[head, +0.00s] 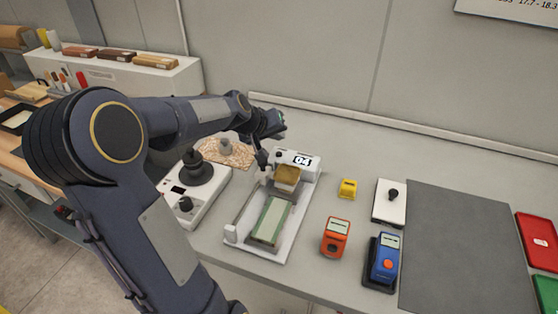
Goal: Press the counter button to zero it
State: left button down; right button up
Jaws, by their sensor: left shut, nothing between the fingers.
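The counter (302,161) is a white block with a black-on-white display reading "04". It stands at the back end of the white roller coater (290,222), which has a tan block and a long green-edged strip on its bed. My left gripper (262,160) points down beside the counter's left end, at the back left of the coater. It is shut and holds nothing. The counter's button is not clearly visible, and my gripper and wrist cover that area. I cannot tell whether the fingertips touch anything. My right gripper is out of view.
Left of the coater stands a white device with a black round top (199,168). To the right are a yellow block (348,189), an orange device (335,238), a blue device (385,262) and a bare grey mat (465,245).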

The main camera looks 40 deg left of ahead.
pick_arm(q)
jog(key=shift+f+b, duration=1.05)
jog(key=shift+f, duration=0.5)
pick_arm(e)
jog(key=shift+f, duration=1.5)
pick_arm(q)
jog(key=shift+f, duration=0.1)
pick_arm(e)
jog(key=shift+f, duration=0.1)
pick_arm(q)
jog(key=shift+f+b, duration=0.3)
jog(key=shift+b, duration=0.2)
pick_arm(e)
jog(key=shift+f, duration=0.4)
pick_arm(q)
jog(key=shift+f+b, duration=0.45)
jog(key=shift+b, duration=0.05)
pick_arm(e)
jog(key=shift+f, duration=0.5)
pick_arm(q)
jog(key=shift+r, duration=0.1)
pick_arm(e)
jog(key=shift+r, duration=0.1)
pick_arm(q)
jog(key=shift+r+p, duration=0.65)
jog(key=shift+r, duration=0.1)
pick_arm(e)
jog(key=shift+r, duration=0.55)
